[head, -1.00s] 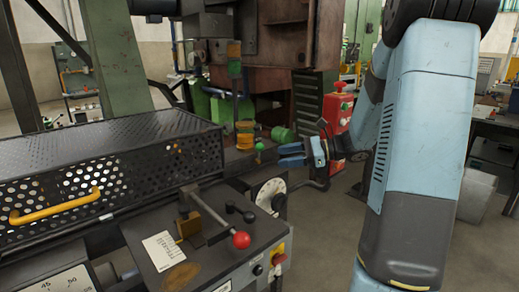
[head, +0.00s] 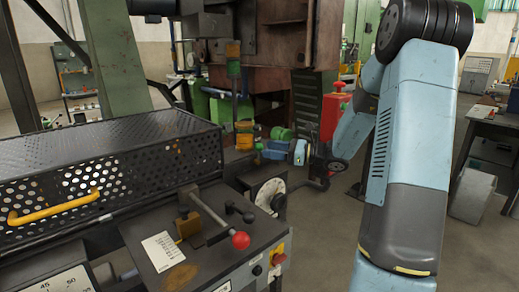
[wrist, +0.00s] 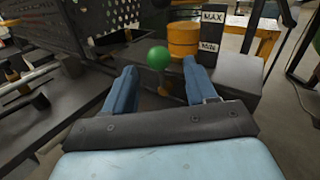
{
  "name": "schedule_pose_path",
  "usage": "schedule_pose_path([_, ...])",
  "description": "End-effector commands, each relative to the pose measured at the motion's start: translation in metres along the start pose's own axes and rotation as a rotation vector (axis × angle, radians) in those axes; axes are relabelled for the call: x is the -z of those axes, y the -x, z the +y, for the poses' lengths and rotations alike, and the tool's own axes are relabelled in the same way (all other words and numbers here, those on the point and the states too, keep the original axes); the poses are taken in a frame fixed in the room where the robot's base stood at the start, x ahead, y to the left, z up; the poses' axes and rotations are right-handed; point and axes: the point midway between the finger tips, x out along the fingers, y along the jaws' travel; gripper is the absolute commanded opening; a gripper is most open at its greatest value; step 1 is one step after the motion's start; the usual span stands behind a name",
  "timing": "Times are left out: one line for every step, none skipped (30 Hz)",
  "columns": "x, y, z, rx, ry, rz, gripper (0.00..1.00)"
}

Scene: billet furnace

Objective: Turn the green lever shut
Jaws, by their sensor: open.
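The green lever shows as a round green knob (wrist: 158,57) in the wrist view, on a short stem that is mostly hard to make out. It also shows as a small green ball in the head view (head: 259,146), just left of my gripper. My gripper (wrist: 159,67) is open, with its two blue fingers on either side of the knob near their tips. I cannot tell whether either finger touches it. In the head view my gripper (head: 270,153) reaches in from the right at about the knob's height.
An orange cylinder (wrist: 183,39) and a MAX/MIN plate (wrist: 210,32) stand just beyond the fingers. A perforated guard (head: 110,165) is at the left. A red-knobbed lever (head: 240,240) and a white dial (head: 270,192) are on the nearer machine. Open floor lies at the right.

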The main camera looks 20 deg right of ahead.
Motion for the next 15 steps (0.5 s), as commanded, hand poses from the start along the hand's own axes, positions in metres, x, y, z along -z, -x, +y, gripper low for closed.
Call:
schedule_pose_path([0.000,-0.009,0.000,-0.003,0.000,-0.001,0.56])
schedule_pose_path([0.000,-0.014,0.000,-0.002,0.000,-0.001,0.56])
schedule_pose_path([0.000,-0.020,0.000,-0.002,0.000,-0.001,0.56])
schedule_pose_path([0.000,-0.025,0.001,-0.003,0.000,0.000,0.56])
schedule_pose_path([0.000,-0.028,0.000,-0.002,0.000,0.000,0.56])
schedule_pose_path([0.000,-0.033,0.000,-0.002,0.000,-0.001,0.56])
schedule_pose_path([0.000,-0.036,0.000,-0.002,0.000,-0.001,0.56])
schedule_pose_path([0.000,-0.039,0.000,-0.002,0.000,0.000,0.56])
schedule_pose_path([0.000,-0.042,0.000,-0.002,0.000,0.001,0.56])
schedule_pose_path([0.000,-0.044,0.000,-0.002,0.000,0.001,0.56])
schedule_pose_path([0.000,-0.046,0.000,-0.001,0.000,0.001,0.56])
schedule_pose_path([0.000,-0.048,0.000,-0.001,0.000,0.000,0.56])
schedule_pose_path([0.000,-0.049,0.000,-0.001,0.000,0.000,0.56])
schedule_pose_path([0.000,-0.050,0.000,-0.001,0.000,0.000,0.56])
schedule_pose_path([0.000,-0.050,0.000,-0.001,0.000,0.000,0.56])
